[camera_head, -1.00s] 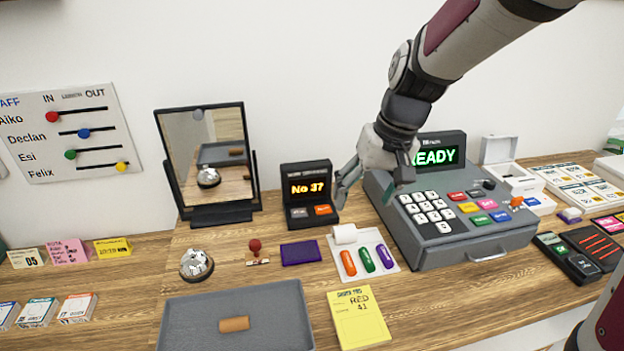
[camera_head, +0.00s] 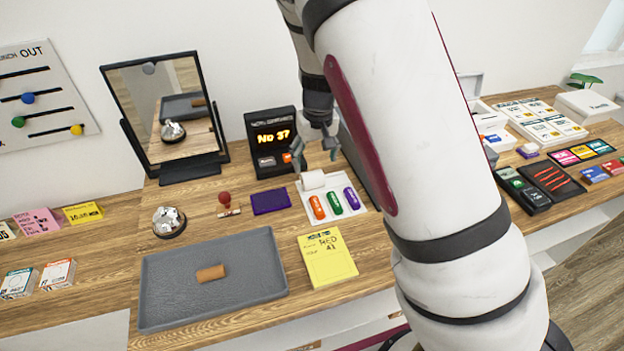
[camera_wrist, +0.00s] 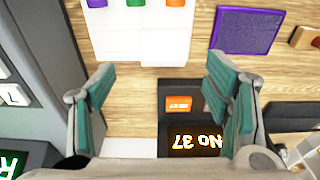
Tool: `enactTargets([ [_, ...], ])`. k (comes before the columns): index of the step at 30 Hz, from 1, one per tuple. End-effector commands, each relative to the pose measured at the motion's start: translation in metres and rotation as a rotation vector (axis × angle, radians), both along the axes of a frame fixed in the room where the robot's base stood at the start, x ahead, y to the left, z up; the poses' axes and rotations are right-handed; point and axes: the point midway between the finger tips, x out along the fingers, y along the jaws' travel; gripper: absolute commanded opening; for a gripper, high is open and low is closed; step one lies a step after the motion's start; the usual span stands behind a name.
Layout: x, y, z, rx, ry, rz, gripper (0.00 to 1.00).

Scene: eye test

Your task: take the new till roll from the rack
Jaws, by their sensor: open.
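A white till roll (camera_head: 313,180) lies at the back left of a white rack (camera_head: 352,207), behind orange, green and purple pieces. In the wrist view the white roll (camera_wrist: 163,47) shows as a pale block at the rack's (camera_wrist: 111,22) edge. My gripper (camera_head: 315,153) is open above the counter, just behind the roll and beside the "No 37" display. In the wrist view the gripper's (camera_wrist: 160,92) teal pads stand wide apart with nothing held between them. The roll lies beyond the fingertips in that view.
The "No 37" display (camera_head: 270,160) stands close on the left. The till (camera_wrist: 35,60) is close to one finger in the wrist view; my arm mostly hides it in the head view.

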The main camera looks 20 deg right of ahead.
Motion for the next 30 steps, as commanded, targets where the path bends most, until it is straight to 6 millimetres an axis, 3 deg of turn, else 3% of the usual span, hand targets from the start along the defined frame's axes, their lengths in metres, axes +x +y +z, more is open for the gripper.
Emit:
enactTargets([
  [8, 0.002, 0.001, -0.019, 0.0, 0.0, -0.001, 0.71],
  [19, 0.009, 0.004, -0.061, 0.0, 0.0, -0.001, 0.71],
  [29, 0.01, 0.004, -0.067, 0.001, -0.002, 0.0, 0.71],
  [30, 0.01, 0.004, -0.067, 0.001, -0.002, 0.0, 0.62],
])
